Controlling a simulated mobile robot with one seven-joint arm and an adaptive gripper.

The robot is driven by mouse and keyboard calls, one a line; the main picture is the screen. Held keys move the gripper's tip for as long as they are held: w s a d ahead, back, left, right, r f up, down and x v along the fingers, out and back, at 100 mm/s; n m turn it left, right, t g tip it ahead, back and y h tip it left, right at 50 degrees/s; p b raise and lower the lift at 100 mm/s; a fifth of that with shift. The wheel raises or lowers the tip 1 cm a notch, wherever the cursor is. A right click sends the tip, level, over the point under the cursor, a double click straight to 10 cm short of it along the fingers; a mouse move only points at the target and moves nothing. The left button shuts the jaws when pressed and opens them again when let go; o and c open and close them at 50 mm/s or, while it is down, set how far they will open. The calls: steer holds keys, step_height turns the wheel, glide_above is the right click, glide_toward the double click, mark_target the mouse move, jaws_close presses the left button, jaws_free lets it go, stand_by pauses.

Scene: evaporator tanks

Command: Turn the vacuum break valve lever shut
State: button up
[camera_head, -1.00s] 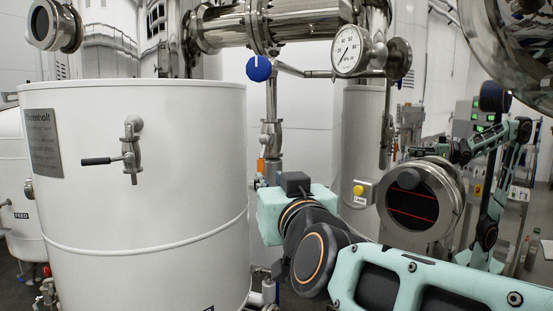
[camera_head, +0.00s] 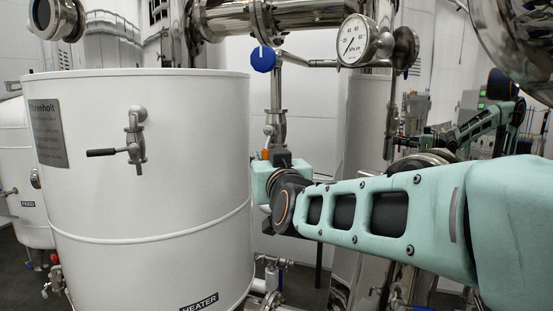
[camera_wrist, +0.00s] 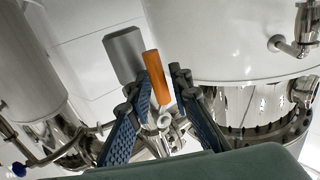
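In the head view a valve (camera_head: 135,140) with a black lever handle (camera_head: 102,153) is mounted on the white tank; the handle points left, about level. An orange lever handle (camera_head: 265,154) shows partly behind my wrist, low on a vertical pipe. The wrist view shows an orange lever handle (camera_wrist: 156,76) standing close to upright in line with the gap between my fingers. My gripper (camera_wrist: 162,76) is open, with one finger on each side of that handle's line. I cannot tell whether either finger touches it. No label shows which valve is the vacuum break. The fingers are hidden in the head view.
The white heater tank (camera_head: 150,200) stands left of my arm. A blue knob (camera_head: 262,59) and a round gauge (camera_head: 354,41) sit above it on pipework.

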steer(key=shift+c, duration=0.5)
jaws_close()
